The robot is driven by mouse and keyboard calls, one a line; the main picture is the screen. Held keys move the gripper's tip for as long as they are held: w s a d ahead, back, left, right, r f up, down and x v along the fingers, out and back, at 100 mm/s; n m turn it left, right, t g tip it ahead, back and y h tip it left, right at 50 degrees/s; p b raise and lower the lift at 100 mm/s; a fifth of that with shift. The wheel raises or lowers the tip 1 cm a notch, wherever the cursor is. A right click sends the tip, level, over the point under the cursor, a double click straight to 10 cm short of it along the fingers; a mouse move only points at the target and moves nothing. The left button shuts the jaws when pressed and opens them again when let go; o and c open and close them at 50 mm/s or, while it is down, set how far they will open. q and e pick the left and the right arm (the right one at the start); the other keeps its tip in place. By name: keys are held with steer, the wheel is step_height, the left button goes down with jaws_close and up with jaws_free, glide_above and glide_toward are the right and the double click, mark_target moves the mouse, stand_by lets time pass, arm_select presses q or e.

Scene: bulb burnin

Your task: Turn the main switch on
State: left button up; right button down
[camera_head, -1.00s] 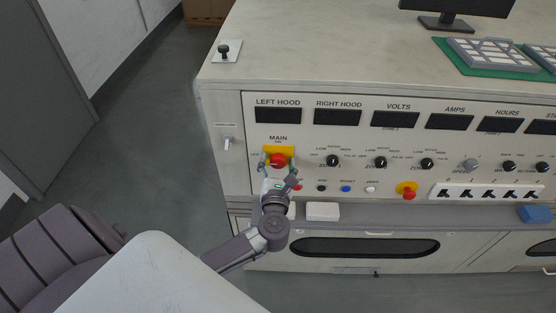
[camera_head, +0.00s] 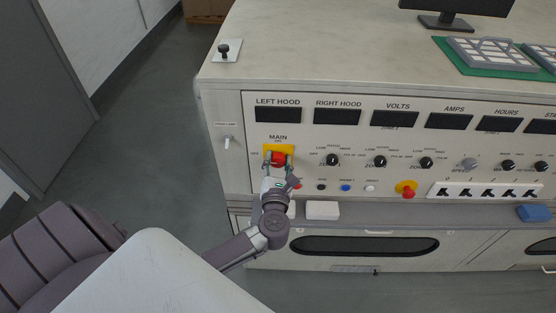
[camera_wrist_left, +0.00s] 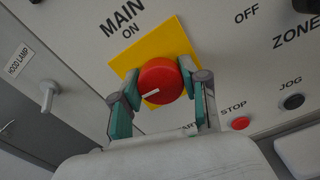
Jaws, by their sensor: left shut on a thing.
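The main switch is a round red knob (camera_head: 278,158) on a yellow plate (camera_head: 287,148), under the "MAIN ON" lettering at the panel's left. My left gripper (camera_head: 278,164) has a finger on each side of the knob and is shut on it. In the left wrist view the red knob (camera_wrist_left: 164,80) sits between the teal-padded fingers of my left gripper (camera_wrist_left: 162,107). A white mark on the knob points toward the lower left of that view, away from the "ON" lettering. My right gripper is not in view.
A hood lamp toggle (camera_head: 227,141) is left of the switch. A ledge (camera_head: 375,214) below carries a white block (camera_head: 322,210). Open floor lies left.

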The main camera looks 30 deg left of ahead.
arm_select(q)
steer(key=m+p, duration=0.2)
steer(key=m, duration=0.1)
steer(key=shift+r+m+p, duration=0.1)
steer(key=shift+m+p, duration=0.2)
steer(key=shift+p, duration=0.05)
steer(key=m+p, duration=0.3)
steer(key=m, duration=0.2)
steer(key=shift+d+m, duration=0.1)
steer(key=shift+m, duration=0.2)
steer(key=m+p, duration=0.2)
steer(key=m, duration=0.2)
steer(key=shift+p, duration=0.4)
steer(key=shift+f+m+p, duration=0.15)
steer(key=shift+m+p, duration=0.2)
steer(key=shift+m, duration=0.65)
steer(key=shift+f+m+p, duration=0.15)
steer(key=shift+m+p, duration=0.2)
steer(key=shift+m, duration=0.65)
steer(key=o, duration=1.1)
steer(key=shift+o, duration=0.2)
steer(key=v, duration=1.2)
